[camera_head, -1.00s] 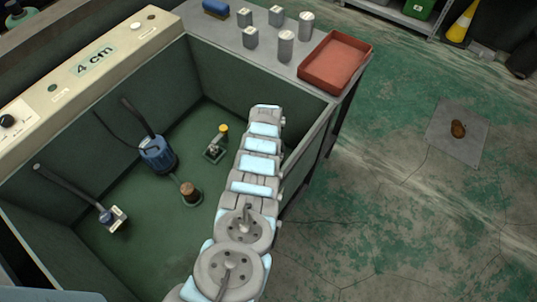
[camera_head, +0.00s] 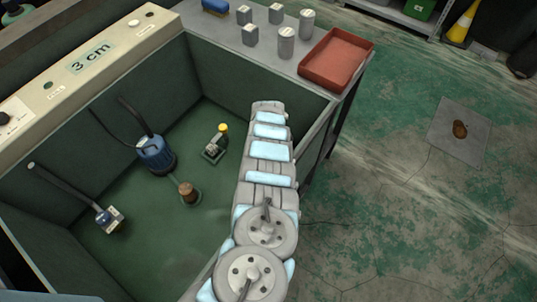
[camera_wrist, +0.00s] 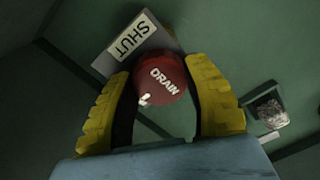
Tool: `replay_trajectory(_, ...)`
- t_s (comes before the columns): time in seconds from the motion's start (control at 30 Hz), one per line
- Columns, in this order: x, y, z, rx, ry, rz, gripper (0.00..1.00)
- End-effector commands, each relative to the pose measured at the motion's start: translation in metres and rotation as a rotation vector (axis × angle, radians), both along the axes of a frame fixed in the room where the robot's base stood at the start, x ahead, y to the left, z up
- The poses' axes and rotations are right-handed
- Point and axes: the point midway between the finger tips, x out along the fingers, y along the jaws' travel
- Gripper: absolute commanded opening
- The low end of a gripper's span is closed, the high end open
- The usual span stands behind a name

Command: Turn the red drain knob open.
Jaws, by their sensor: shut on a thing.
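The red drain knob (camera_wrist: 165,98), marked DRAIN, is in the middle of the wrist view. A pale label reading SHUT (camera_wrist: 130,38) lies beside it at the upper left. My gripper (camera_wrist: 160,68) has its yellow fingers on either side of the knob and is shut on it. A small white mark shows on the knob's lower left. In the head view my arm reaches over the right side of the green tank (camera_head: 170,65) and hides the knob and the gripper.
Inside the tank are a blue pump (camera_head: 156,154), a brown-topped stub (camera_head: 188,192), a yellow-topped fitting (camera_head: 217,143) and a small blue device (camera_head: 108,217). The front panel display (camera_head: 91,57) reads 3 cm. A red tray (camera_head: 335,60) and several metal blocks and cylinders stand on the bench.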

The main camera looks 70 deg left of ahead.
Motion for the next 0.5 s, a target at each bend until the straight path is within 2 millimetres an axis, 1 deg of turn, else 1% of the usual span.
replay_trajectory(0.37,-0.0002,-0.0004,-0.0007,-0.001,0.0,0.005,0.13)
replay_trajectory(0.4,-0.0002,-0.0004,-0.0007,-0.001,0.0,0.005,0.58)
replay_trajectory(0.47,-0.0003,-0.0004,-0.0007,-0.001,0.0,0.004,0.75)
replay_trajectory(0.5,-0.0002,-0.0003,-0.0005,-0.001,0.0,0.004,0.8)
